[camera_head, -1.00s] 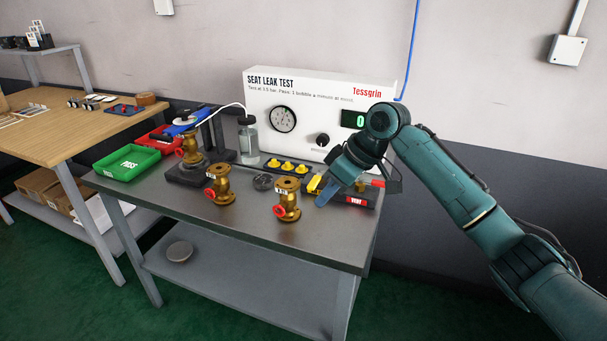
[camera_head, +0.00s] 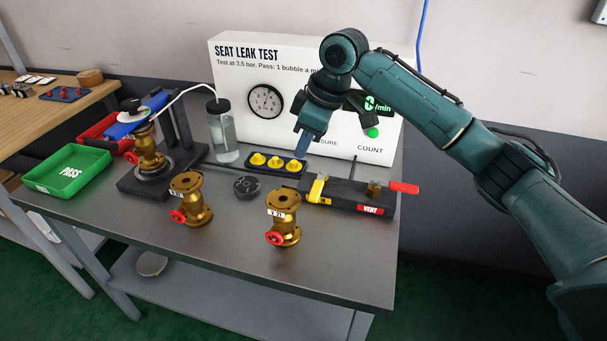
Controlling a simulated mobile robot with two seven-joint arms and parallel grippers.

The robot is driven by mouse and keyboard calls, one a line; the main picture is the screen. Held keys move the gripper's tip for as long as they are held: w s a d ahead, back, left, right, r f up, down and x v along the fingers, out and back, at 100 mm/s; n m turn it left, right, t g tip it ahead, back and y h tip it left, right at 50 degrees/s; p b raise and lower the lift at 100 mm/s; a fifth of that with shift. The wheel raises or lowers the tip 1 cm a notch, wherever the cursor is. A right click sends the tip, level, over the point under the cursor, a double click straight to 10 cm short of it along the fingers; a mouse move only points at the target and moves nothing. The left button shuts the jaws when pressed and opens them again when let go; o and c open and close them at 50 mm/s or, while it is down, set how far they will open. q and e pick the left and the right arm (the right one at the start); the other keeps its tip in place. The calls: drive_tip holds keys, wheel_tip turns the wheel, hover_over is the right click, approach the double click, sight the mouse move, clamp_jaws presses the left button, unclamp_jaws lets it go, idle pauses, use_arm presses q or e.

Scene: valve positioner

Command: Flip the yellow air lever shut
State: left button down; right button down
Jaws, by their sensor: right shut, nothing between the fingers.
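The yellow air lever (camera_head: 318,188) is at the left end of a black valve block (camera_head: 347,197) on the steel bench. It looks short and slopes up toward the back; I cannot tell its exact angle. A red lever (camera_head: 404,187) on a brass fitting and a red VENT label (camera_head: 370,210) are at the block's right end. My right gripper (camera_head: 302,152) points down, shut and empty, above and behind the yellow lever, apart from it in the picture. My left gripper is not in view.
The white seat leak test panel (camera_head: 232,90) stands close behind my right gripper. A tray of yellow caps (camera_head: 253,170) is left of the block. Two brass valves (camera_head: 284,222) (camera_head: 190,203) stand in front. A glass bottle (camera_head: 222,140) and green PASS bin (camera_head: 70,168) are further left.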

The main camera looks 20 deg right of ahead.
sight(318, 185)
drive_tip(key=shift+s, duration=0.15)
drive_tip(key=x, duration=1)
drive_tip(key=shift+f+b, duration=0.15)
drive_tip(key=shift+b, duration=0.15)
drive_tip(key=s+d, duration=0.2)
drive_tip(key=d, duration=0.1)
drive_tip(key=shift+s+d, duration=0.1)
drive_tip(key=shift+d, duration=0.05)
drive_tip(key=shift+r+p, duration=0.2)
drive_tip(key=shift+p, duration=0.15)
drive_tip(key=shift+s+d+n+p, duration=0.1)
drive_tip(key=shift+s+n+p, duration=0.05)
drive_tip(key=shift+n+p, duration=0.2)
